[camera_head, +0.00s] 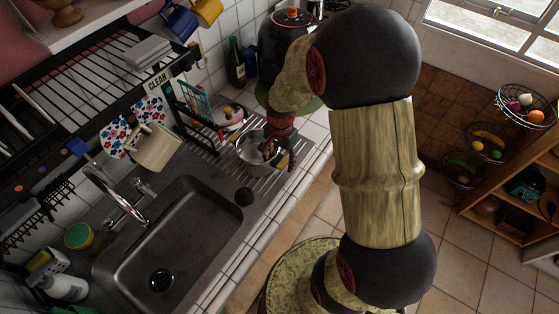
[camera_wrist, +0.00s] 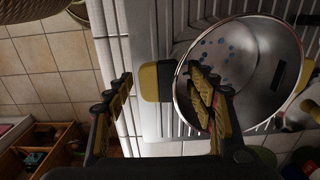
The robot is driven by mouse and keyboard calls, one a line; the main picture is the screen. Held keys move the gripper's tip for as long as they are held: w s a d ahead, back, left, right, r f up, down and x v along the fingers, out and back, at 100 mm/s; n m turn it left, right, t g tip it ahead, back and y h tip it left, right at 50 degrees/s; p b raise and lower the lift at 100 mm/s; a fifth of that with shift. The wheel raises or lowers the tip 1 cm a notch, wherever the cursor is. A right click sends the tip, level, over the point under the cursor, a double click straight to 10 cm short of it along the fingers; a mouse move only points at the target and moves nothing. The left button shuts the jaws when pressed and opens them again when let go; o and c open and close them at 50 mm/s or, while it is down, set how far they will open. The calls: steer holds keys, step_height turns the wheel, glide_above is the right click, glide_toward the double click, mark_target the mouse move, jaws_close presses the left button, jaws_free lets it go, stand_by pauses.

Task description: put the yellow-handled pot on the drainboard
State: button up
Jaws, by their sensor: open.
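The yellow-handled pot (camera_head: 247,152) is a shiny metal pot, partly hidden by my gripper in the head view. It rests upright on, or just above, the ribbed drainboard (camera_head: 212,150); I cannot tell whether it touches. In the wrist view the pot (camera_wrist: 252,62) is seen from above, with the drainboard (camera_wrist: 147,22) ribs around it. One yellow and black handle (camera_wrist: 155,82) lies between the fingers of my gripper (camera_wrist: 161,78), which are open and apart from it. The right finger reaches over the pot's rim. My gripper (camera_head: 272,150) is small and dark in the head view.
The sink (camera_head: 165,245) and tap (camera_head: 115,195) are to the left of the pot. A rack (camera_head: 195,105) and a bowl (camera_head: 230,117) stand behind it. A dark shelf (camera_head: 75,110) hangs at upper left. A tiled counter edge (camera_head: 285,195) runs along the front.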

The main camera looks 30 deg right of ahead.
steer(key=s+a+r+n+t+p, duration=0.1)
steer(key=s+a+r+n, duration=0.15)
steer(key=r, duration=0.85)
steer(key=s+a+r+n+t+p, duration=0.1)
steer(key=s+a+r+n, duration=0.2)
steer(key=r, duration=0.8)
steer(key=s+a+r+n+t, duration=0.3)
steer(key=s+a+r+n, duration=0.3)
steer(key=s+r+n, duration=0.1)
steer(key=shift+s+a+r+n, duration=0.2)
steer(key=shift+s+a+n, duration=0.3)
steer(key=shift+s, duration=0.6)
steer(key=shift+d, duration=0.1)
step_height(320, 180, down, 6)
steer(key=b, duration=0.6)
steer(key=shift+f+b, duration=0.15)
steer(key=shift+b, duration=0.2)
